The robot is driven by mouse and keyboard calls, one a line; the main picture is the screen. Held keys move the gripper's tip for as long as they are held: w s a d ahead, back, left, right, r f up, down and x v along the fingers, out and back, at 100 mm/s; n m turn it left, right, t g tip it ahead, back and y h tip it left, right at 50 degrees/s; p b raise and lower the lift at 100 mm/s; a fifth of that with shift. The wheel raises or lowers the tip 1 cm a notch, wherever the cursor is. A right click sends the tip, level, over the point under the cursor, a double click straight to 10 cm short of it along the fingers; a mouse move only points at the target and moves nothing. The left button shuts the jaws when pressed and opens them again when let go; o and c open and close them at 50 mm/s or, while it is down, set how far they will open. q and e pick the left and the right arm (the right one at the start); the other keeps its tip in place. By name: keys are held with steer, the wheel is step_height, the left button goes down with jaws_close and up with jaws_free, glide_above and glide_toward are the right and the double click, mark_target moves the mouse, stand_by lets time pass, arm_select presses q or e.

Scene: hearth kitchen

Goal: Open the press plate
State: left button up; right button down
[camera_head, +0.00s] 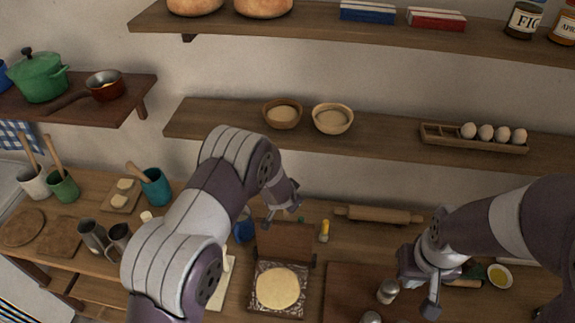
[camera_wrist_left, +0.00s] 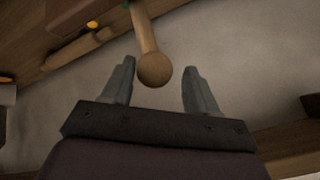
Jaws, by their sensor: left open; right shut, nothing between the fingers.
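The press has a low base (camera_head: 255,306) with a pale flat dough round (camera_head: 278,288) on it. Its wooden press plate (camera_head: 285,240) stands raised at the back edge of the base, tilted up off the dough. My left gripper (camera_head: 288,207) is above and behind the plate. In the left wrist view my left gripper (camera_wrist_left: 158,92) is open, and a wooden handle with a round knob (camera_wrist_left: 154,70) shows between and beyond the fingers, not clamped. My right gripper (camera_head: 431,304) is shut and empty, over the counter at the right.
A dark board (camera_head: 345,300) lies right of the press, with a metal shaker (camera_head: 388,291) near it. A rolling pin (camera_head: 378,215) and a yellow-topped bottle (camera_head: 324,231) are behind. A blue cup (camera_head: 243,230) stands close left of the plate. A shelf (camera_head: 380,139) hangs above.

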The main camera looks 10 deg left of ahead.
arm_select(q)
steer(key=shift+r, duration=0.65)
steer(key=shift+w+r+p, duration=0.2)
steer(key=shift+r+p, duration=0.35)
steer(key=shift+r, duration=0.55)
steer(key=shift+w+r, duration=0.1)
steer(key=shift+r, duration=2.85)
arm_select(e)
steer(key=shift+r, duration=0.9)
arm_select(q)
steer(key=v, duration=1.2)
steer(key=shift+r, duration=0.25)
arm_select(e)
steer(key=shift+w, duration=0.1)
